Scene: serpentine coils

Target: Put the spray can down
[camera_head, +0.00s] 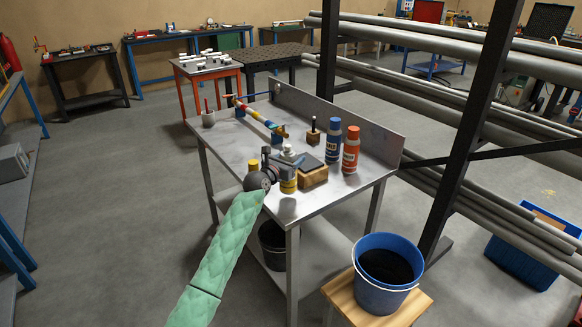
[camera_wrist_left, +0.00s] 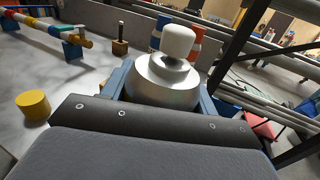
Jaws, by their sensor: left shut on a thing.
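The spray can (camera_head: 288,184) has a yellow lower body, a silver shoulder and a white nozzle. It is upright at the near left corner of the grey metal workbench (camera_head: 230,152). My left gripper (camera_head: 279,165) is shut around its middle. In the left wrist view the silver top of the can (camera_wrist_left: 163,80) rises between the blue fingers of my left gripper (camera_wrist_left: 165,95). I cannot tell whether its base touches the bench. My right gripper is not in view.
A small yellow cylinder (camera_head: 253,164) stands left of the can. A wooden block with a dark top (camera_head: 313,175), a blue bottle (camera_head: 333,141) and an orange bottle (camera_head: 351,150) stand to the right. A striped bar (camera_head: 258,117) lies behind. A blue bucket (camera_head: 384,290) stands in front.

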